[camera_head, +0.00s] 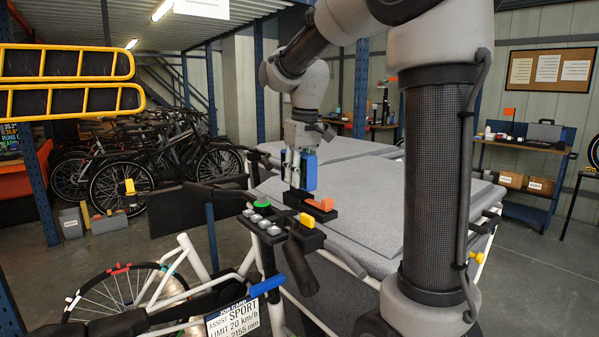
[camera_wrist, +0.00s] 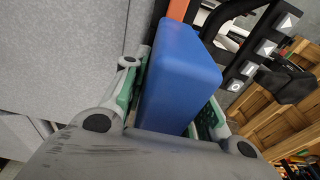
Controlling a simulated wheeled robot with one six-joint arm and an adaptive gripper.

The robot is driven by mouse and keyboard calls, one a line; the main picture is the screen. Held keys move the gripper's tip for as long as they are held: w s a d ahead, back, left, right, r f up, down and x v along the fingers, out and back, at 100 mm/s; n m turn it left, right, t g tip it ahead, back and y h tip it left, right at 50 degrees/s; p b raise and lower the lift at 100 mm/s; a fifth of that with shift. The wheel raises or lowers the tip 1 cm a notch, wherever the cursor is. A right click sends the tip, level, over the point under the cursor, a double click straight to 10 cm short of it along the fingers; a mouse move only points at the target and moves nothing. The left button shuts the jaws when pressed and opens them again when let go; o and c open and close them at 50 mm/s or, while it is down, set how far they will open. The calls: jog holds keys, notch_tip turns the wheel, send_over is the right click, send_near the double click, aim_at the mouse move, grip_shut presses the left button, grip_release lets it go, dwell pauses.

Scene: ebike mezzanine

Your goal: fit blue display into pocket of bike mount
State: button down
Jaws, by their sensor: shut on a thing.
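The blue display (camera_head: 310,172) is a flat block held upright in my gripper (camera_head: 296,176). In the wrist view the blue display (camera_wrist: 180,75) lies between the two green-padded fingers of my gripper (camera_wrist: 168,95). The black bike mount (camera_head: 297,197) with an orange part (camera_head: 319,204) is on the handlebar, close below the display. In the wrist view part of the black mount (camera_wrist: 228,37) and the orange part (camera_wrist: 178,9) show past the display's far end. The pocket is largely hidden, and I cannot tell whether the display touches the mount.
A keypad with several grey buttons (camera_head: 264,221) and a green one (camera_head: 262,206) sits beside the mount. Black grips (camera_head: 300,268) and the white bike frame (camera_head: 195,258) are close by. A grey padded surface (camera_head: 365,195) lies behind. Parked bikes (camera_head: 175,160) stand at the back left.

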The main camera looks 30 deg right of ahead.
aim_at(302, 153)
jog(key=shift+f, duration=0.75)
jog(key=c, duration=1.1)
grip_release()
jog(key=shift+o, duration=0.2)
jog(key=shift+r, duration=0.1)
jog(key=r, duration=0.4)
jog(key=s+r, duration=0.1)
jog(key=r, duration=0.6)
jog(key=shift+s+d+r, duration=0.2)
jog(key=shift+s+r, duration=0.05)
jog(key=shift+r, duration=0.15)
jog(key=s+f+m+t, duration=0.1)
jog(key=s+f, duration=0.6)
jog(key=s, duration=0.4)
jog(key=s+f+m+t, duration=0.1)
jog(key=s+f+t, duration=0.1)
jog(key=s+f, duration=0.5)
jog(key=s, duration=0.4)
jog(key=shift+d+f, duration=0.15)
jog(key=shift+d, duration=0.05)
